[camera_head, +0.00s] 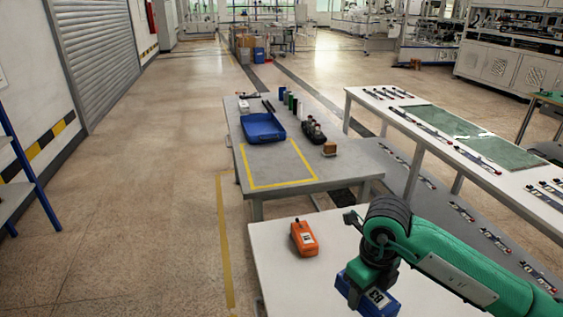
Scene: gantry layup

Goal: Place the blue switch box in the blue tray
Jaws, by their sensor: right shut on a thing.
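The blue switch box (368,294) is a blue block with a dark and white label, low in the head view at right of centre. My right gripper (372,276) is shut on it from above and holds it over the near white table; how far above the top I cannot tell. My arm hides part of the grip. The blue tray (263,137) lies on the grey table farther back, well away from the box. It looks empty. My left gripper is not in view.
An orange device (304,238) lies on the near white table (277,262). The grey table (215,177) has a clear yellow-outlined area in front of the tray, with a brown block (329,148) and dark items (314,131) to its right. A long white table (480,170) stands at right.

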